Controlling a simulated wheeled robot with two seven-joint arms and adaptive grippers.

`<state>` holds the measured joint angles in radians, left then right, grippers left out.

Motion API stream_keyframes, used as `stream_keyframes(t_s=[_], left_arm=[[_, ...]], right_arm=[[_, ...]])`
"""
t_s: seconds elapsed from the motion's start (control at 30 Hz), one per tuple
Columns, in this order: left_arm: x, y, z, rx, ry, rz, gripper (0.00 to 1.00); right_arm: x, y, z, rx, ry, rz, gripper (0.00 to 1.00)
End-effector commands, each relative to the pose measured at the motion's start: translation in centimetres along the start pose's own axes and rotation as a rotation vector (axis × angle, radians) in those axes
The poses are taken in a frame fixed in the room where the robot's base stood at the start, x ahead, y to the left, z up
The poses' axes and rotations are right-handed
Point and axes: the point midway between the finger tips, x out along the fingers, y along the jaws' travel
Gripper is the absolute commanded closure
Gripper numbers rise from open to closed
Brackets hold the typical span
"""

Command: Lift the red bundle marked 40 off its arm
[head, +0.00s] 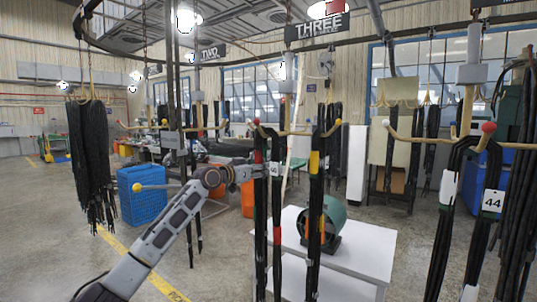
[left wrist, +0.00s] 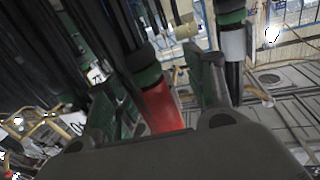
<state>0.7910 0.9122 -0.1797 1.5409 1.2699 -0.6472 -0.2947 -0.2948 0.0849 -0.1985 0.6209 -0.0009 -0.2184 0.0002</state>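A bundle of black hoses with red bands (head: 259,157) hangs from a tan arm under the THREE sign. A small white tag (head: 275,169) hangs on it; its number is too small to read. My left gripper (head: 252,172) is at the upper part of this bundle, coming from the left. In the left wrist view a red band (left wrist: 163,108) with green above it lies between the two fingers of my left gripper (left wrist: 158,88). The fingers stand apart, with no clear grip on the band. My right gripper is not in view.
A yellow-banded bundle (head: 314,165) hangs just to the right on the same rack. A bundle tagged 44 (head: 491,202) hangs farther right. A white table (head: 365,245) with a green machine (head: 325,222) stands behind. A blue crate (head: 146,197) stands on the floor at left.

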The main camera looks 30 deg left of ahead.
Motion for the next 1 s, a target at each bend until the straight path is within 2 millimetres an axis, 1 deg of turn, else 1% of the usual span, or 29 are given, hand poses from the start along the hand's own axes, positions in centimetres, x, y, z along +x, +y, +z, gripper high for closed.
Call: stream_keyframes(t_s=[0.03, 0.3, 0.4, 0.63, 0.67, 1.0], left_arm=[[0.0, 0.0, 0.0, 0.000, 0.000, 0.000, 0.55], [0.0, 0.0, 0.0, 0.000, 0.000, 0.000, 0.90], [0.0, 0.0, 0.0, 0.000, -0.001, 0.000, 1.00], [0.0, 0.0, 0.1, 0.000, -0.002, 0.000, 1.00], [-0.1, 0.0, -0.3, 0.000, 0.006, -0.001, 1.00], [-0.1, 0.0, -0.4, 0.001, 0.004, -0.001, 1.00]], right_arm=[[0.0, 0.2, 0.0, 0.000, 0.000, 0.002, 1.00], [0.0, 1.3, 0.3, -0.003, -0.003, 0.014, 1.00], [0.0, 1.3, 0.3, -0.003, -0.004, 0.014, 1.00], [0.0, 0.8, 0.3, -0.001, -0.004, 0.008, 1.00], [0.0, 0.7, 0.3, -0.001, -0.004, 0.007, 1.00], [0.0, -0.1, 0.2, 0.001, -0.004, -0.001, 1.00]])
